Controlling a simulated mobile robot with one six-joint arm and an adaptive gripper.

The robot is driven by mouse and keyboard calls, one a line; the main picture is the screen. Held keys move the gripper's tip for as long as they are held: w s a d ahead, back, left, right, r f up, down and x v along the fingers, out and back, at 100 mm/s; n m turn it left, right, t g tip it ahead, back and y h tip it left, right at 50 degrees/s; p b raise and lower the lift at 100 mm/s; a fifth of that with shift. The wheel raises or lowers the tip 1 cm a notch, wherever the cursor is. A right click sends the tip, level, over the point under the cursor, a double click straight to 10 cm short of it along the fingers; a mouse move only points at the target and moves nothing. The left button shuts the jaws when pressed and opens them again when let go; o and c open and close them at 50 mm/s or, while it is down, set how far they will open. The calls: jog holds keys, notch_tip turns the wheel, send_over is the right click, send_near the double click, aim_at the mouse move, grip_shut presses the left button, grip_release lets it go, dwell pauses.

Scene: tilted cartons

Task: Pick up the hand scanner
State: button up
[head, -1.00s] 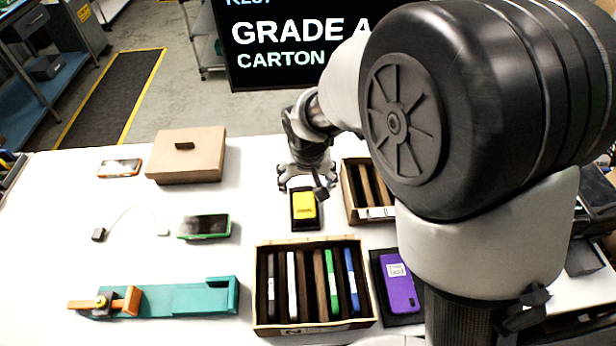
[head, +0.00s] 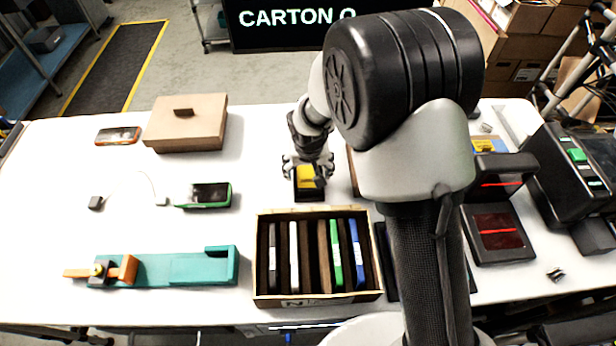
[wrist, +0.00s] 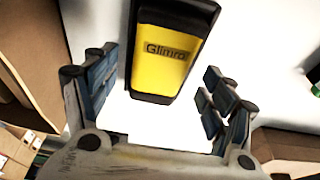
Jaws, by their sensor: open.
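The hand scanner is most likely the yellow and black device (head: 307,182) on the white table, behind the carton of upright slabs. In the wrist view the yellow device (wrist: 170,62) carries the label "Glimro" and a black surround. My gripper (head: 308,168) is over its far end in the head view, pointing down. In the wrist view my gripper (wrist: 160,100) is open, its padded fingers at either side of the device's near end. Nothing is held. Whether a finger touches the device cannot be told.
A carton (head: 262,300) with several upright slabs stands in front of the device. Black machines (head: 497,182) stand at the right.

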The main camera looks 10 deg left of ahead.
jog(key=shift+w+f, duration=0.15)
jog(key=shift+f, duration=0.25)
jog(key=shift+r, duration=0.1)
jog(key=shift+c, duration=0.4)
jog(key=c, duration=0.9)
